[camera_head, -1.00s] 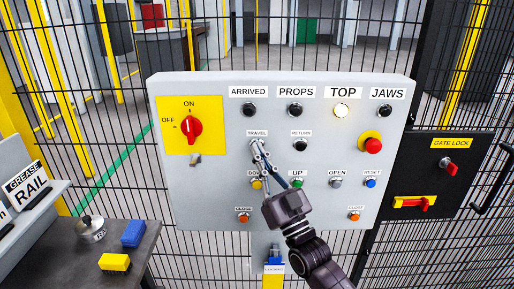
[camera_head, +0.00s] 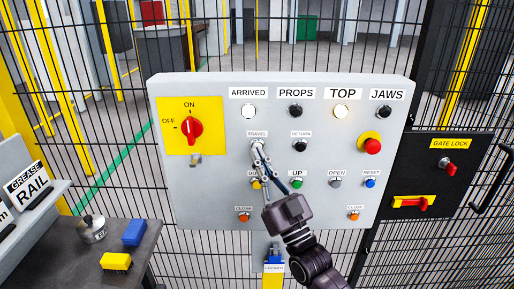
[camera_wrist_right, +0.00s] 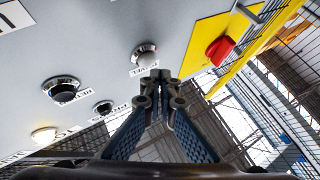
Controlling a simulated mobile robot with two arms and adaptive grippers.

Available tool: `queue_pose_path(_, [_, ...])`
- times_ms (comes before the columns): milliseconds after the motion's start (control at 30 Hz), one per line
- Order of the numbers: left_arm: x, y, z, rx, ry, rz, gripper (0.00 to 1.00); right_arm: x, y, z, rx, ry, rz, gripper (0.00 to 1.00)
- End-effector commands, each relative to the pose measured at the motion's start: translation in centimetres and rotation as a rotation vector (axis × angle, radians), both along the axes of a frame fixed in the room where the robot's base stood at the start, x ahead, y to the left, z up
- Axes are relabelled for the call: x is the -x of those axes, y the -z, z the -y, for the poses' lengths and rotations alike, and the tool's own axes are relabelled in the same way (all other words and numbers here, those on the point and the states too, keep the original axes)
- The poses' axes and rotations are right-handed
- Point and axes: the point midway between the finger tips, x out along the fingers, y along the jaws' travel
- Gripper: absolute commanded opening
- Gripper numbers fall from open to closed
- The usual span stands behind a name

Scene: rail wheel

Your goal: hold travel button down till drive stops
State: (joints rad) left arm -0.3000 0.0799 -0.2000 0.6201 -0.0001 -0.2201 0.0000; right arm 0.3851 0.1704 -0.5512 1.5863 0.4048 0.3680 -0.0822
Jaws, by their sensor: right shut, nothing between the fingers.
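The grey control panel (camera_head: 330,205) stands in front of me. My right gripper (camera_head: 257,146) is shut and empty, its fingertips at the travel button under the TRAVEL label (camera_head: 257,134). In the right wrist view, the closed fingertips (camera_wrist_right: 160,76) lie just below a pale round button (camera_wrist_right: 147,57); I cannot tell if they press it. The ARRIVED lamp (camera_head: 248,111) is lit white. The TOP lamp (camera_head: 341,111) is lit too. The PROPS lamp (camera_head: 295,111) and JAWS lamp (camera_head: 384,112) are dark. My left gripper is not in view.
A red rotary switch (camera_head: 192,127) sits on a yellow plate. A red emergency button (camera_head: 371,146) is at the right, beside the black gate lock box (camera_head: 437,175). Blue (camera_head: 134,232) and yellow (camera_head: 116,261) blocks lie on a dark table (camera_head: 72,258). Mesh fence stands behind.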

Motion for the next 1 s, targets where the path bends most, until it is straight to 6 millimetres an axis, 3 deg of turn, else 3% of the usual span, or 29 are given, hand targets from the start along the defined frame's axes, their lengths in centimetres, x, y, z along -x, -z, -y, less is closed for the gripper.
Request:
queue_pose_path(500, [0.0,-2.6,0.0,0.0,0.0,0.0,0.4,4.6,-0.1,0.0,0.001,0.0,-0.001,0.0])
queue_pose_path(900, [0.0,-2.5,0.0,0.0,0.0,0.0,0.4,4.9,0.1,0.0,0.001,0.001,-0.002,0.0])
queue_pose_path(1000, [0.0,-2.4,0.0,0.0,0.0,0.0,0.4,4.4,1.8,0.2,0.015,0.011,-0.031,0.0])
